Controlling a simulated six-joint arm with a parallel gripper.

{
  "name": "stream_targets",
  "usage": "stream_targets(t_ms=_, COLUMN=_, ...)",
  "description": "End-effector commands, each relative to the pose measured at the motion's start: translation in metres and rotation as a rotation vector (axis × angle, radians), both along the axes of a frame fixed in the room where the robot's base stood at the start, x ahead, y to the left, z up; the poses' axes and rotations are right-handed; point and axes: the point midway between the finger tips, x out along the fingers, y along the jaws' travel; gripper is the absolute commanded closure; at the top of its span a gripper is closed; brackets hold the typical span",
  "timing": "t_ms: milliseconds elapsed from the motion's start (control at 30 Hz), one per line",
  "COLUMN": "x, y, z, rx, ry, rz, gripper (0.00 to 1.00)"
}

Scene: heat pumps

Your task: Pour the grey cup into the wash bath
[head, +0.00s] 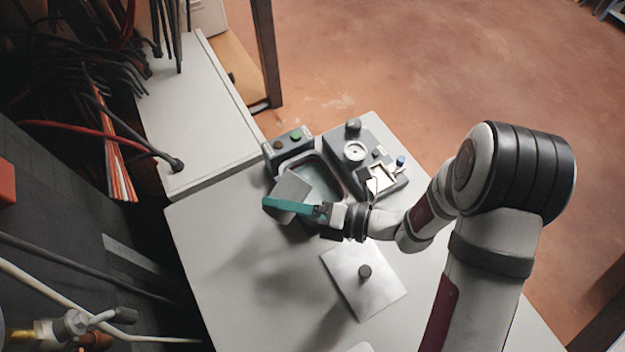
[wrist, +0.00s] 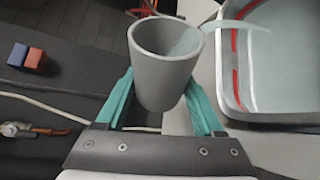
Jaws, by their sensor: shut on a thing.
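The grey cup (head: 292,187) is held tilted beside the wash bath (head: 341,192), at the bath's near left in the head view. My gripper (head: 270,204) has teal fingers, one on each side of the cup. In the wrist view the cup (wrist: 163,75) sits between the fingers of my gripper (wrist: 160,90), with pale liquid (wrist: 182,42) inside. A pale, clear stream (wrist: 240,25) arcs from the cup's right lip over the rim of the bath (wrist: 226,75). The bath is a grey rounded tub with red lines on its inner wall. Its far part is cut off in the wrist view.
A control box with buttons (head: 288,141) stands behind the bath. A grey device with a round dial (head: 355,151) stands to its right. A metal plate with a dark knob (head: 364,285) lies in front. The table's left part (head: 205,245) is clear. Cables hang at the left.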

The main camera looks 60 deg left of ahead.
Motion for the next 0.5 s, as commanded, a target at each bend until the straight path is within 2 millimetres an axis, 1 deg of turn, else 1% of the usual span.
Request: stream_targets(t_ms=500, x=0.0003, y=0.0, z=0.0021, rx=-0.012, ry=0.03, rz=0.0, gripper=1.0)
